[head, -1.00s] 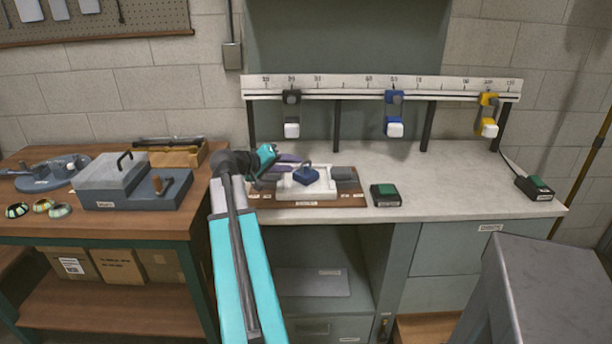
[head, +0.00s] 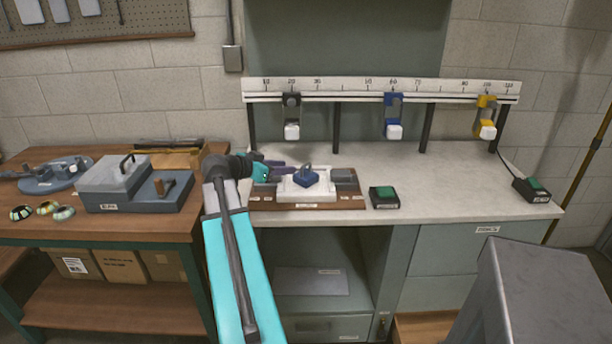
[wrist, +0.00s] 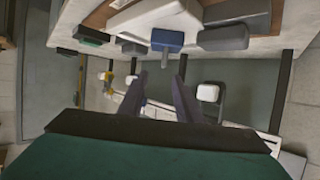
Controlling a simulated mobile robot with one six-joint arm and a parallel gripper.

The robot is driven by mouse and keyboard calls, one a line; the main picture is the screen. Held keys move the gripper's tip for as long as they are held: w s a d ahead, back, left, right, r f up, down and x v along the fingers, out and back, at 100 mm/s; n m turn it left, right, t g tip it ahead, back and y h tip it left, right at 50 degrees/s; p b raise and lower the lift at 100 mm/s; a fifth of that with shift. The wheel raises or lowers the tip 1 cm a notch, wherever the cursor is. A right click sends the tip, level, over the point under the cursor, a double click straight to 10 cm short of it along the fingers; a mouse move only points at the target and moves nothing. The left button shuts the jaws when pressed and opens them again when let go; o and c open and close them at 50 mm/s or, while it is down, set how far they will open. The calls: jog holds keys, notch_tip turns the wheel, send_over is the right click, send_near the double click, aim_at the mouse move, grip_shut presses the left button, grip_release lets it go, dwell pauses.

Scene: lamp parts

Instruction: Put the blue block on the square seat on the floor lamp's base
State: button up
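The blue block (head: 306,179), with a small loop or knob on top, sits on the white base (head: 326,191) on a brown board. It is turned cornerwise to the base in the head view; I cannot tell whether it is squarely seated. My gripper (head: 284,165) is just left of and behind the block, with purple fingers. In the wrist view, the block (wrist: 167,40) lies beyond the fingertips, with the white base (wrist: 150,20) beside it. The fingers (wrist: 164,72) are apart with nothing between them, so the gripper is open. The seat's outline is hidden or too small to tell.
A grey block (head: 344,175) stands right of the white base. A green-topped box (head: 384,196) is farther right. A rail (head: 360,91) with black, blue and yellow clamps runs behind. The right bench top (head: 450,180) is mostly clear.

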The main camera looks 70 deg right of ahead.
aim_at(306, 165)
jog(key=shift+w+a+r+p, duration=0.4)
jog(key=shift+w+r+p, duration=0.1)
jog(key=shift+w, duration=0.2)
jog(key=p+x, duration=0.2)
jog(key=x, duration=0.6)
jog(key=shift+d+f, duration=0.25)
jog(key=shift+d, duration=0.05)
jog(key=shift+s+d, duration=0.1)
jog(key=shift+d, duration=0.05)
jog(key=shift+s+d+f, duration=0.1)
jog(key=shift+s+d, duration=0.05)
jog(key=shift+d, duration=0.1)
jog(key=shift+p+x, duration=1.1)
jog(key=shift+x, duration=1.05)
jog(key=shift+a+f, duration=0.1)
